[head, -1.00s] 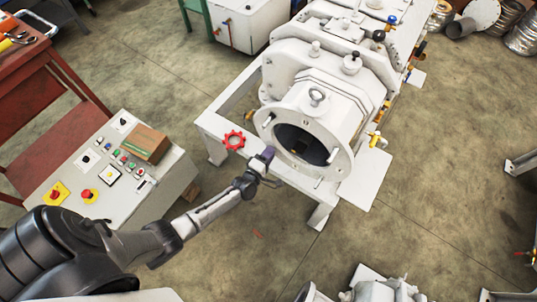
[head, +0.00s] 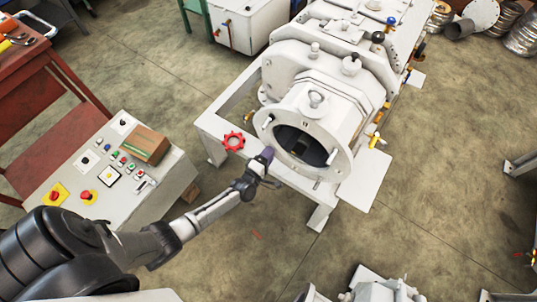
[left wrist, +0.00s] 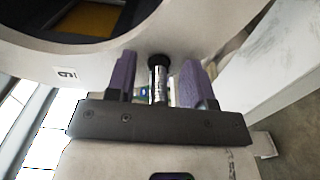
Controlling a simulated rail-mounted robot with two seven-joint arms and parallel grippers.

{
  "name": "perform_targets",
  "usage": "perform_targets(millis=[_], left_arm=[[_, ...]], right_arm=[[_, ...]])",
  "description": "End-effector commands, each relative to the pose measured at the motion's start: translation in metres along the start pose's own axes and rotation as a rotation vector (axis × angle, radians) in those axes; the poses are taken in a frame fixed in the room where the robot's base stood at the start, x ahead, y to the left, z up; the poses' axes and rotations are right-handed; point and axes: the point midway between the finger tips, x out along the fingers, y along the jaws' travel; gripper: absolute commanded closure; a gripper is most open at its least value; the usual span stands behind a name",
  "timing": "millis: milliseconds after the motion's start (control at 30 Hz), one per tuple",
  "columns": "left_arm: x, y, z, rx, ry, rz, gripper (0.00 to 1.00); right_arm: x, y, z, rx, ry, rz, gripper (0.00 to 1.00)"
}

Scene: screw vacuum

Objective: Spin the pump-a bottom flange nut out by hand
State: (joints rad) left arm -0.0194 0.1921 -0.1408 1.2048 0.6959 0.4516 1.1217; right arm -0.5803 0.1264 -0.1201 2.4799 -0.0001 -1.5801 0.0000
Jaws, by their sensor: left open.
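The pump's white round flange (head: 343,163) faces me around a dark bore in the head view. It fills the upper part of the left wrist view (left wrist: 205,35). A short metallic stud or bolt (left wrist: 160,84) with a dark collar or nut (left wrist: 157,61) sticks out of its lower rim. I cannot tell whether the dark part is the nut itself. My left gripper (head: 266,157) is at the flange's lower left edge. In the left wrist view its open purple fingers (left wrist: 160,80) stand either side of the stud, with gaps on both sides. My right gripper is out of view.
A red handwheel (head: 234,141) stands left of the flange on the white pump frame (head: 213,127). A control desk (head: 120,205) with buttons and a brown box (head: 146,144) is at the left. More white equipment (head: 385,290) is at the bottom. Open floor lies to the right.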

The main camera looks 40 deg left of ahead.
Motion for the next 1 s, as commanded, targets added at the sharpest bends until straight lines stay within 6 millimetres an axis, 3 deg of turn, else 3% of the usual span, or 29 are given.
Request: perform_targets(millis=[600,800,1000], left_arm=[[-0.108,0.001,0.000,0.000,0.000,-0.005,0.52],[-0.128,-0.001,0.000,0.000,-0.001,-0.005,0.52],[-0.135,-0.001,0.000,0.000,-0.001,-0.003,0.52]], right_arm=[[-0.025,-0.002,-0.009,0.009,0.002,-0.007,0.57],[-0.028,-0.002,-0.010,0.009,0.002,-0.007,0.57],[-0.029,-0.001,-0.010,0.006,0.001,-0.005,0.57]])
